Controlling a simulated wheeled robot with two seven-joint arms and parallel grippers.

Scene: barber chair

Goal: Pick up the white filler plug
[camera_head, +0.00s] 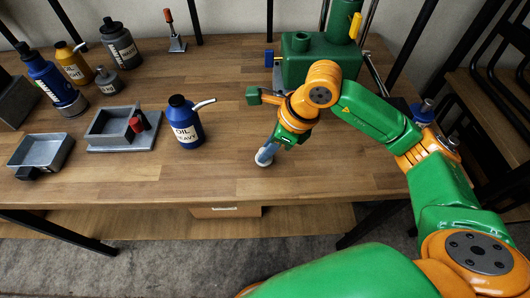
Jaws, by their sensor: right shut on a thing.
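My right gripper (270,147) reaches down over the front middle of the wooden bench. It is shut on the white filler plug (264,158), a small whitish piece showing at its fingertips. The plug is partly hidden by the fingers. I cannot tell whether it touches the bench top or hangs just above it. My left gripper is not in view.
A blue heavy-oil bottle (186,122) with a spout stands left of my gripper. Behind my arm is a green machine (306,60). Grey trays (42,150) and several bottles (118,42) fill the left side. The bench (230,180) is clear around the plug.

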